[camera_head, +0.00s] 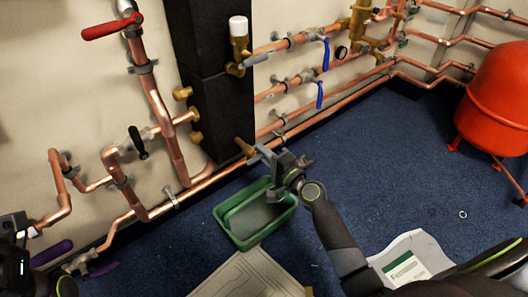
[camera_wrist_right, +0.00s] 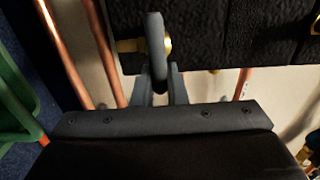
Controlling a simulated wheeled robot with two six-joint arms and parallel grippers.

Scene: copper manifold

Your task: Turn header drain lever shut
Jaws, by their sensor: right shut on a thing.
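The black header (camera_head: 226,110) stands against the wall, with a brass drain valve (camera_head: 243,146) low on its side. My right gripper (camera_head: 258,154) is at this valve, above the green tray. In the right wrist view, the fingers (camera_wrist_right: 160,84) are shut on a dark grey drain lever (camera_wrist_right: 155,38), which stands upright between them in front of a brass fitting (camera_wrist_right: 128,46). The lever is mostly hidden by the gripper in the head view. My left gripper (camera_head: 14,228) is only partly in view at the left edge; its fingers cannot be made out clearly.
A green tray (camera_head: 219,214) stands on the blue carpet below the valve. Copper pipes (camera_head: 156,100) with a red lever (camera_head: 112,29) and a black lever (camera_head: 137,142) run left. Blue levers (camera_head: 320,95) are on pipes to the right. A red vessel (camera_head: 497,100) stands far right.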

